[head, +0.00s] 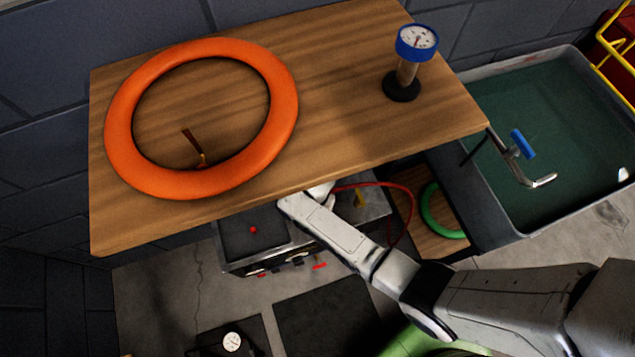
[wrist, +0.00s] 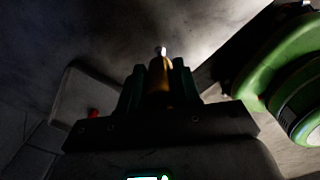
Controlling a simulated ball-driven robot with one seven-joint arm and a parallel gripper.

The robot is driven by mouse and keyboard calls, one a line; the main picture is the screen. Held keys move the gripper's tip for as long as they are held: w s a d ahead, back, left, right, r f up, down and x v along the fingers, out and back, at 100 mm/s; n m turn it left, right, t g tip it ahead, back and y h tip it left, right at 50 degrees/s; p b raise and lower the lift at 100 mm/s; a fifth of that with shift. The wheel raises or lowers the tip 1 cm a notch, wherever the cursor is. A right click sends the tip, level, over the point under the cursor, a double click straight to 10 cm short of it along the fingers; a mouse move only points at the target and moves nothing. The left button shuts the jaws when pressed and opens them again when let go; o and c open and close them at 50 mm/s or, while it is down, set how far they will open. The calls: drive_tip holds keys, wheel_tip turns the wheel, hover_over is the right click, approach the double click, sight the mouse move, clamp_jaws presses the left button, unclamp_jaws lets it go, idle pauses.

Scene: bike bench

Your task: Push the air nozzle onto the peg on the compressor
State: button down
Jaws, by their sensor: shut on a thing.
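In the wrist view my gripper (wrist: 157,85) is shut on the air nozzle (wrist: 160,78), a brass-coloured piece with a bright tip pointing away from the palm. In the head view my arm reaches under the bench's front edge, and the gripper and nozzle are hidden there. A green rounded body, which looks like the compressor (head: 408,342), shows at the bottom of the head view, partly behind my arm. A green rounded thing (wrist: 285,75) also stands at the right of the wrist view, apart from the nozzle. I cannot make out the peg.
The wooden bench (head: 330,120) carries an orange ring (head: 120,125) and a blue gauge (head: 416,42). Below are a grey toolbox (head: 238,235), a red hose (head: 410,205) and a green ring (head: 428,208). A water tub (head: 495,225) stands at right.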

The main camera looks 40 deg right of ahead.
drive_tip(key=shift+f+b, duration=1.25)
drive_tip(key=shift+f, duration=0.4)
idle(0.7)
drive_tip(key=c, duration=0.7)
unclamp_jaws()
wheel_tip(320, 180, up, 11)
drive_tip(key=shift+f+p, duration=0.1)
drive_tip(key=shift+p, duration=0.75)
